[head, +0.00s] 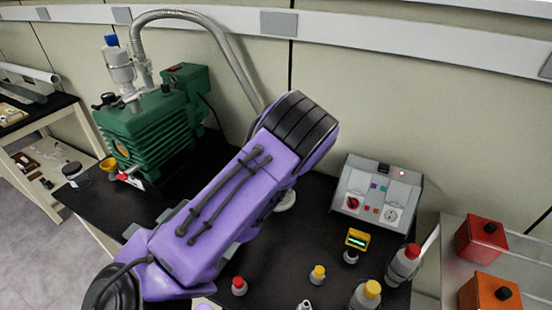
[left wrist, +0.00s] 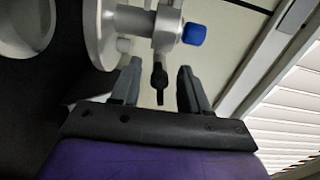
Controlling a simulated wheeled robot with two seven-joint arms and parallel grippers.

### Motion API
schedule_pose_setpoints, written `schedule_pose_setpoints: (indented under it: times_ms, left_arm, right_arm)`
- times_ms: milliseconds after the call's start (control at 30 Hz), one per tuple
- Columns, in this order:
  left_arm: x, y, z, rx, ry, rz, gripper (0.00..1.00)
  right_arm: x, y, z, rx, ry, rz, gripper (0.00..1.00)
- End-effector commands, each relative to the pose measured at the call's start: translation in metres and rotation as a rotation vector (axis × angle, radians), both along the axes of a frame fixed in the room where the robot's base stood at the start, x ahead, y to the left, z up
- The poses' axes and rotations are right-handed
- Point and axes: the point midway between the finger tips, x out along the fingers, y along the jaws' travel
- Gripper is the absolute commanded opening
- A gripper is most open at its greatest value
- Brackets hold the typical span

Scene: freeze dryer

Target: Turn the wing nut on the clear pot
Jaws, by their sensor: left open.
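In the left wrist view my left gripper (left wrist: 158,88) is open, with one grey finger on each side of a small dark part (left wrist: 159,82). This part looks like the wing nut, and gaps show between it and both fingers. It hangs below a pale metal fitting (left wrist: 165,35) that carries a blue knob (left wrist: 194,34). I cannot make out the clear pot for certain. In the head view my purple left arm crosses the middle and hides its own gripper and whatever is there. My right gripper is not in view.
A green pump (head: 155,130) with a grey hose (head: 215,40) stands at the back left of the black bench. A grey control box (head: 377,195) is right of my arm. Several capped bottles, including a red-capped one (head: 404,264), stand at the front right, near red and orange blocks (head: 482,240).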

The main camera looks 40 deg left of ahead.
Motion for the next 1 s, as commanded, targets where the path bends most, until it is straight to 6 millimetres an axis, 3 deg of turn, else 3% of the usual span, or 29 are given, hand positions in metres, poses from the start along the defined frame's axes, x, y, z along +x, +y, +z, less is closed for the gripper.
schedule_pose_setpoints:
  times_ms: [167, 300, 367, 500, 700, 1000]
  left_arm:
    - [-0.018, -0.007, -0.005, 0.001, 0.003, -0.002, 0.45]
    - [-0.053, -0.017, -0.007, 0.004, 0.004, -0.002, 0.45]
    - [-0.068, -0.022, 0.005, 0.003, 0.01, -0.003, 0.45]
    - [-0.089, -0.028, 0.005, 0.001, 0.008, -0.002, 0.45]
    - [-0.1, -0.031, 0.002, 0.0, 0.0, 0.0, 0.45]
    - [-0.1, -0.031, 0.0, 0.0, -0.001, 0.0, 0.45]
  right_arm:
    - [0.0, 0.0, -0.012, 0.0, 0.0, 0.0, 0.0]
    - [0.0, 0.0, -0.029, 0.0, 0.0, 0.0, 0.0]
    - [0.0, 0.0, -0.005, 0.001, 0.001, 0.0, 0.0]
    - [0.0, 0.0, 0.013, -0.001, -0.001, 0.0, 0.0]
    - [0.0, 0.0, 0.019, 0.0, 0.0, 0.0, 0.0]
    - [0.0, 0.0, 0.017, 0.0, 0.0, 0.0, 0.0]
